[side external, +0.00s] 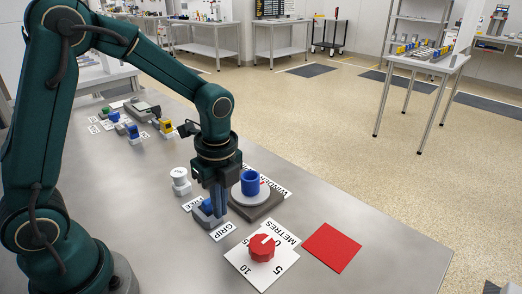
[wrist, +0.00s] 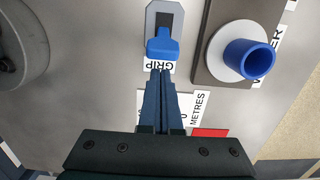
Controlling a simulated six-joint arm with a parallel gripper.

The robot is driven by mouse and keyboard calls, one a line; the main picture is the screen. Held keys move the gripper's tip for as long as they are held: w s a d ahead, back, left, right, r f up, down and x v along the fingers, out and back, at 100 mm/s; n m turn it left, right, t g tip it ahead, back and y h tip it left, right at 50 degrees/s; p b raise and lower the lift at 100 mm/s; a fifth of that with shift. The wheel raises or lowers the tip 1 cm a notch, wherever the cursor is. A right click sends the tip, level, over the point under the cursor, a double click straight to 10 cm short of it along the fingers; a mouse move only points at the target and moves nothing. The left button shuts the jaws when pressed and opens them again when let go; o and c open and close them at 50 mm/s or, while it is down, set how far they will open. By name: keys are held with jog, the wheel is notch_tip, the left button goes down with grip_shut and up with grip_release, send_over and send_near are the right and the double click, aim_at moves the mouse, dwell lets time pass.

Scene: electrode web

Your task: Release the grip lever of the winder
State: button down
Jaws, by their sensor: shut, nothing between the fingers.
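The grip lever has a blue handle (wrist: 162,45) on a grey base plate, beside the GRIP label (wrist: 160,67). In the side view its blue handle (side external: 206,207) is partly hidden by my fingers. The winder is a blue hollow core (wrist: 249,60) on a pale disc and dark base; its core also shows in the side view (side external: 250,182). My gripper (side external: 220,212) points down beside the lever. In the wrist view my gripper (wrist: 161,73) is shut and empty, its tips just below the handle in the picture. I cannot tell whether they touch it.
A red knob (side external: 262,248) sits on a white METRES dial card (side external: 247,270) in front. A red square (side external: 332,247) lies flat to its right. A white round knob (side external: 180,176) stands behind the lever. Several small devices line the table farther back.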

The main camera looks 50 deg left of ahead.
jog(key=shift+a+r, duration=0.25)
jog(key=shift+a, duration=0.3)
jog(key=shift+a+r, duration=0.1)
jog(key=shift+a, duration=0.05)
jog(key=shift+h, duration=0.4)
